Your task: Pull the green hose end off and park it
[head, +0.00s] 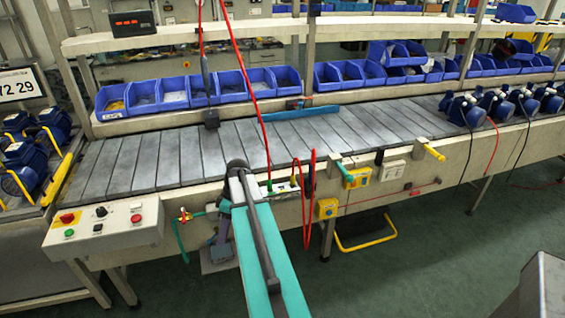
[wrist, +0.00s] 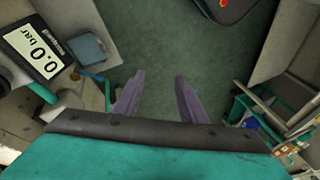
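A thin green hose (head: 178,238) hangs at the front edge of the line, left of my arm, below a small yellow and red fitting. My arm hides what lies just right of it, and I cannot tell which end is loose. My gripper (wrist: 157,85) points down in the wrist view, its two purple fingers apart with nothing between them but floor. In the head view my gripper (head: 222,240) is partly hidden by my arm, to the right of the green hose. Teal pieces (wrist: 298,118) show at the right of the wrist view; I cannot tell whether they are the hose.
A gauge (wrist: 36,50) reading 0.0 bar is left of the fingers. A control box (head: 103,224) with buttons juts out left of my arm. A red hose (head: 248,85) hangs down to the line's edge. Blue pumps (head: 500,103) stand far right.

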